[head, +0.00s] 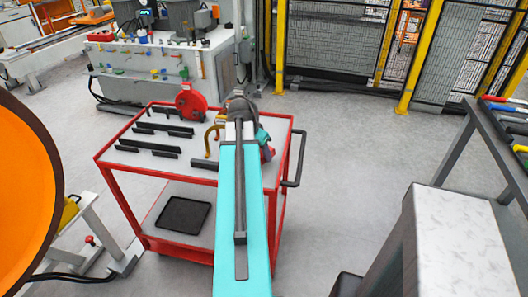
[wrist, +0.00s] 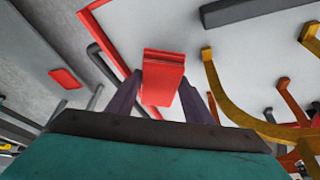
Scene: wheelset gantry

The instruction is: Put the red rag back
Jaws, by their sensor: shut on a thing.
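The red rag (wrist: 163,78) shows in the wrist view as a folded, block-like red bundle. My gripper (wrist: 165,102) is shut on it, with one dark finger on each side. The rag is over the red trolley's edge area in that view; its height above the surface cannot be told. In the head view my turquoise arm reaches over the red trolley (head: 150,207) and hides the gripper and most of what it holds.
Several dark bars (head: 150,149), a red reel (head: 191,103) and a yellow clamp (head: 209,140) are on the trolley top. The clamp is close right of my gripper in the wrist view (wrist: 222,98). A dark handle (head: 296,165) juts out right. Open floor lies right of it.

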